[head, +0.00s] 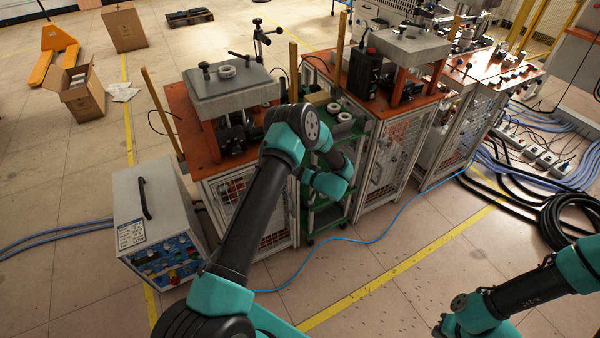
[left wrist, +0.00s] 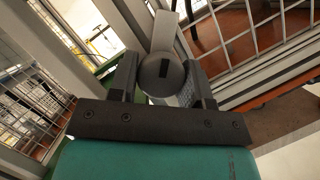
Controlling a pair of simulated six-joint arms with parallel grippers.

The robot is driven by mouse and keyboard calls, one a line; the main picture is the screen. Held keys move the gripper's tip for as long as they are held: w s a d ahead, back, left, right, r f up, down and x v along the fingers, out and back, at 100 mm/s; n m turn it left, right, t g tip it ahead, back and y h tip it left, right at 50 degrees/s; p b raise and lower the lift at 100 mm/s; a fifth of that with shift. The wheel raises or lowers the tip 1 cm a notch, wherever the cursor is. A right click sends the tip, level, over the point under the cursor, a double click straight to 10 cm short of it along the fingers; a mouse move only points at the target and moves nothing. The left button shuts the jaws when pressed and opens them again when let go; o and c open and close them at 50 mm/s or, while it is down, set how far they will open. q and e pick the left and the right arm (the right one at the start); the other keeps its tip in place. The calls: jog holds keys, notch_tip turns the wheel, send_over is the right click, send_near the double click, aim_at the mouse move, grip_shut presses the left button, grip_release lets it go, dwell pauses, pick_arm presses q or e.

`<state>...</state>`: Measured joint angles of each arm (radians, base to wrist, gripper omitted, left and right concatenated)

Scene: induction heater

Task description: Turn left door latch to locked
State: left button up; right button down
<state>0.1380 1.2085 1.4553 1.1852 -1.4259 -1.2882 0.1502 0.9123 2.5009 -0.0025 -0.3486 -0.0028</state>
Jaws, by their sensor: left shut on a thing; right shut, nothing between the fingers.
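In the left wrist view the door latch (left wrist: 165,36) is a grey lever with a round hub that has a dark slot. The lever points up in that picture, beside the metal door frame. My left gripper (left wrist: 160,72) has one dark finger on each side of the hub and is shut on it. In the head view my left arm reaches to the front of the machine cabinets. There the fingers and the latch cannot be made out behind the arm. Of my right arm only some links show at the lower right, and its gripper is out of the picture.
A cabinet with a mesh door (head: 395,165) stands right of a green cart (head: 322,218). A grey control box (head: 160,225) stands at the left. A blue cable (head: 385,236) crosses the floor. Black hoses (head: 570,220) lie coiled at the right. The front floor is mostly clear.

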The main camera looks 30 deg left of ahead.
pick_arm(q)
jog(key=m+g+y, duration=0.1)
jog(key=m, duration=0.2)
jog(key=shift+f+m+y, duration=0.1)
jog(key=shift+m+y, duration=0.2)
jog(key=shift+y, duration=0.1)
jog(key=m+y, duration=0.2)
jog(key=m, duration=0.2)
jog(key=shift+w, duration=0.1)
jog(key=shift+m, duration=0.3)
jog(key=o, duration=0.9)
jog(key=shift+d, duration=0.15)
jog(key=s+d, duration=0.2)
jog(key=d, duration=1.5)
jog(key=shift+s, duration=0.35)
